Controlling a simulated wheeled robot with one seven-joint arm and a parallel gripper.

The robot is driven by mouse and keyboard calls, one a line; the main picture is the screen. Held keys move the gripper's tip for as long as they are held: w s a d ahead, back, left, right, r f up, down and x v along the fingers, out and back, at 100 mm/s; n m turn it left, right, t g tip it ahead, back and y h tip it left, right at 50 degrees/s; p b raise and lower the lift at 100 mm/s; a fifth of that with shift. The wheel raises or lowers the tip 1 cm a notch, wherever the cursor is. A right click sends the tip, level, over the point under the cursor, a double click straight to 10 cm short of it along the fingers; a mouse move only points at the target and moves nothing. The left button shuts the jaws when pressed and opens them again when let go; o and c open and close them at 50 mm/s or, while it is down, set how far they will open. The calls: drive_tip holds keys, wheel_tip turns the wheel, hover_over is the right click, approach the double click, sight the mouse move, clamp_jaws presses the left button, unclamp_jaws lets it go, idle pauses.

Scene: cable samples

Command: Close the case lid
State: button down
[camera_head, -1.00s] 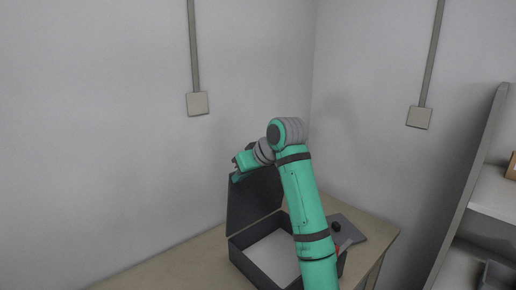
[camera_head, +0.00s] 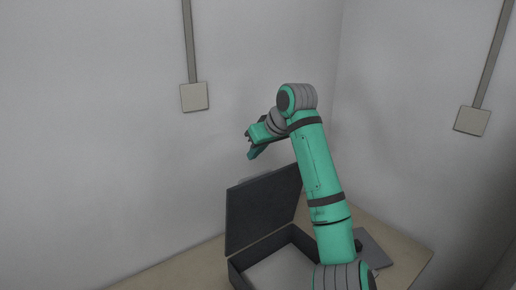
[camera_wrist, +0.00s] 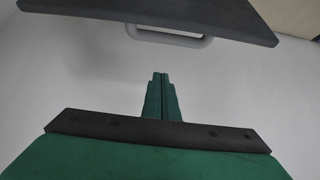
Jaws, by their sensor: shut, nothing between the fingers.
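The dark grey case (camera_head: 237,273) stands on the table with its lid (camera_head: 262,212) raised upright, so the case is open. Its light inside floor (camera_head: 285,270) shows. My gripper (camera_head: 252,156) is above the lid's top edge, near its left half, with no visible contact. In the wrist view my gripper's fingers (camera_wrist: 161,78) are together and empty, and the dark lid (camera_wrist: 150,12) edge with a grey handle (camera_wrist: 172,39) lies beyond them, apart from the fingertips. My arm hides the right part of the case.
The wooden table (camera_head: 180,275) has bare room left of the case. A grey flat item (camera_head: 375,246) lies right of the case, partly behind my arm. Grey walls stand close behind, with wall boxes (camera_head: 194,97) (camera_head: 472,121).

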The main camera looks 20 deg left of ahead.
drive_tip(key=shift+s+d+f, duration=0.1)
drive_tip(key=shift+d+f, duration=0.1)
drive_tip(key=shift+f, duration=1.1)
drive_tip(key=shift+s+d+f, duration=0.1)
drive_tip(key=shift+d+f, duration=0.05)
drive_tip(key=shift+f, duration=1.15)
drive_tip(key=shift+w+d, duration=0.1)
drive_tip(key=shift+w, duration=0.05)
